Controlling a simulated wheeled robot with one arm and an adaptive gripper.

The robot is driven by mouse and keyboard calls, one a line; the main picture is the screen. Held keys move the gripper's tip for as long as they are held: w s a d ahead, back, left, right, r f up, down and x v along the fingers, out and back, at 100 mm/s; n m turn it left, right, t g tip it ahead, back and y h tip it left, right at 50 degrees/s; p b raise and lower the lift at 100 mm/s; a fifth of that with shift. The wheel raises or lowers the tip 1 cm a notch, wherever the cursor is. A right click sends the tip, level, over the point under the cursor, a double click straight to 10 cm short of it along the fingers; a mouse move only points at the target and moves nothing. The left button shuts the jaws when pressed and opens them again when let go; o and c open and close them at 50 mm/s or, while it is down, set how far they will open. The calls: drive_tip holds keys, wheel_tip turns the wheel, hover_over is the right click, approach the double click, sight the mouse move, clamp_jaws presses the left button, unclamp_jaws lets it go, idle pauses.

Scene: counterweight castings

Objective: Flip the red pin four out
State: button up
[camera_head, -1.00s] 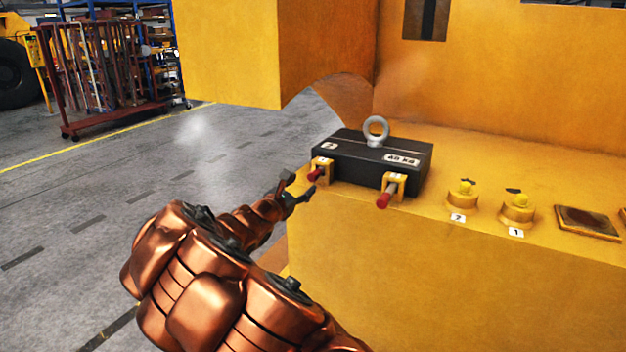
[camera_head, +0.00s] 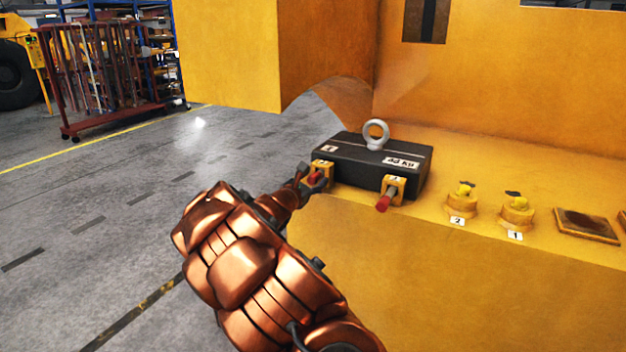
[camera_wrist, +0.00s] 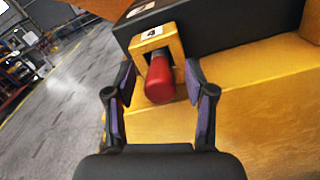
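The red pin four (camera_wrist: 160,80) sticks out of a yellow bracket (camera_wrist: 156,42) labelled 4 in the wrist view. In the head view the pin (camera_head: 315,179) is at the left front corner of the black casting (camera_head: 362,160). My gripper (camera_wrist: 160,80) is open, with one finger on each side of the red pin; a gap shows between the pin and at least the left finger. In the head view my gripper (camera_head: 312,178) reaches the bracket from the left and partly covers it.
A second red pin (camera_head: 385,202) sits in a bracket on the casting's right front. A lifting eye (camera_head: 376,134) stands on top. Yellow knobs labelled 2 (camera_head: 461,199) and 1 (camera_head: 516,210) are to the right. Open floor lies left.

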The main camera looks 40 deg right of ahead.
clamp_jaws()
